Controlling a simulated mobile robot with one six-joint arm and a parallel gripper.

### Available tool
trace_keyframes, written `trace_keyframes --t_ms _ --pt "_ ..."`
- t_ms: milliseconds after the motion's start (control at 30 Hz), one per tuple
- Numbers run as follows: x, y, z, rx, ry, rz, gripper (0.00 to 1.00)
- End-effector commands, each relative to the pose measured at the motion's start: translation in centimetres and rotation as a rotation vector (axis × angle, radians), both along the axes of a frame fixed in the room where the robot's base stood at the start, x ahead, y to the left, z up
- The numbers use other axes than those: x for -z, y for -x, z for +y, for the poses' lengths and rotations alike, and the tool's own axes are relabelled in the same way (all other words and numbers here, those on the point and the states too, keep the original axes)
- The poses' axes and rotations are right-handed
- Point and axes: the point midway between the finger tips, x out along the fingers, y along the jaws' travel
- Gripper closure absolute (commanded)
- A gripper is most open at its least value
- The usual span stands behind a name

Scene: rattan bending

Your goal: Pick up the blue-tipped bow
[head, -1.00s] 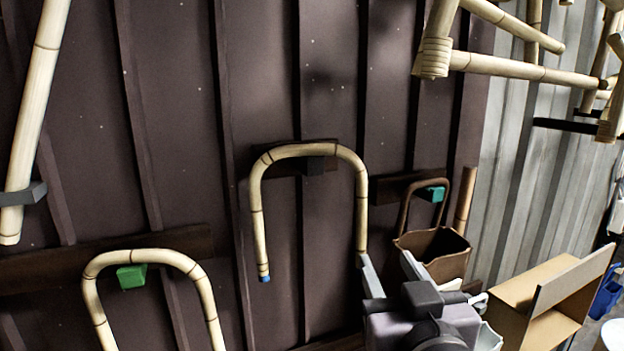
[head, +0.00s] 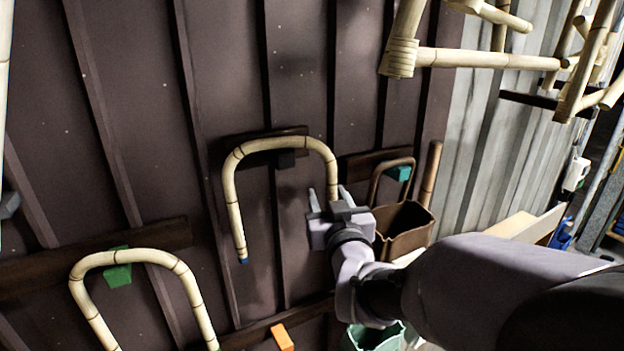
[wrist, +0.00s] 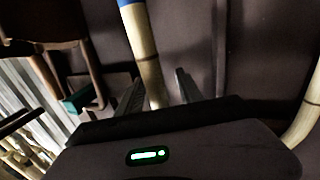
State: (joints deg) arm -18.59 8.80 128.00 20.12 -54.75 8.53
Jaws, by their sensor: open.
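The blue-tipped bow (head: 281,143) is a pale bent rattan U, open end down, hanging over a dark peg (head: 286,159) on the brown wall. Its left leg ends in a blue tip (head: 243,261). My gripper (head: 328,194) is open at the bow's right leg, with one finger on each side. In the wrist view, that leg (wrist: 147,55) runs between the two fingers of my gripper (wrist: 159,78), and its blue end (wrist: 130,3) shows at the top edge. Contact with the fingers cannot be told. In the head view my gripper hides the leg's lower end.
Another pale bow (head: 143,256) hangs on a green peg (head: 118,274) at lower left. A brown bow (head: 377,177) on a teal peg (head: 398,173) and a brown bin (head: 405,228) are close right of my gripper. An orange peg (head: 282,337) is below. Rattan frames (head: 490,57) are at upper right.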

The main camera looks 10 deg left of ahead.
Motion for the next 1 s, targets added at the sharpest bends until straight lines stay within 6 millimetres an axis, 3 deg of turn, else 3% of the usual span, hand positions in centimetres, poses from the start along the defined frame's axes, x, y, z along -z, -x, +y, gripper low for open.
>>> trace_keyframes --t_ms 67,300,700,1000 --pt "0.1 0.0 0.0 0.000 0.000 0.000 0.56" --pt "0.0 0.1 0.0 0.000 0.000 0.000 1.00" --pt "-0.2 0.1 0.0 0.000 0.000 -0.001 1.00" --pt "-3.5 0.4 -0.2 0.001 -0.002 -0.004 1.00"
